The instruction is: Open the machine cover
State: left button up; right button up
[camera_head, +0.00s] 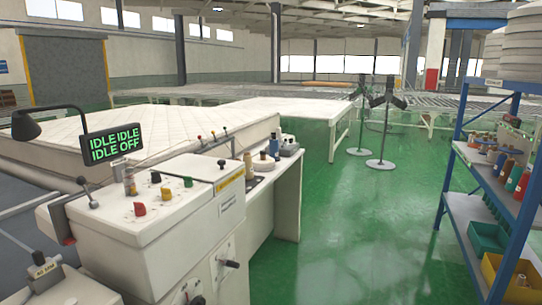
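A white machine (135,245) stands at the left front. Its top carries red, yellow and green buttons, with a green button (188,182) near the middle. A flat, light panel with a small dark knob (221,164) lies on the far part of the top and looks closed down; I cannot tell for certain that it is the cover. A display (112,143) above the machine reads "IDLE IDLE IDLE OFF". Neither of my grippers shows in the head view.
A large mattress (150,125) lies behind the machine. A blue shelf rack (470,215) with bottles, spools and bins stands at the right. Two dark stands (381,135) are farther back. The green floor (345,230) between machine and rack is clear.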

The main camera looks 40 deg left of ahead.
aim_at(207, 168)
jog(key=i+l+u, duration=0.15)
jog(key=i, duration=0.5)
jog(key=i+l+u, duration=0.2)
jog(key=i, duration=0.45)
jog(key=i+u, duration=0.2)
jog(key=u, duration=0.25)
jog(key=i+u, duration=0.25)
jog(key=u, duration=0.15)
jog(key=i+l+u, duration=0.2)
jog(key=u, duration=0.25)
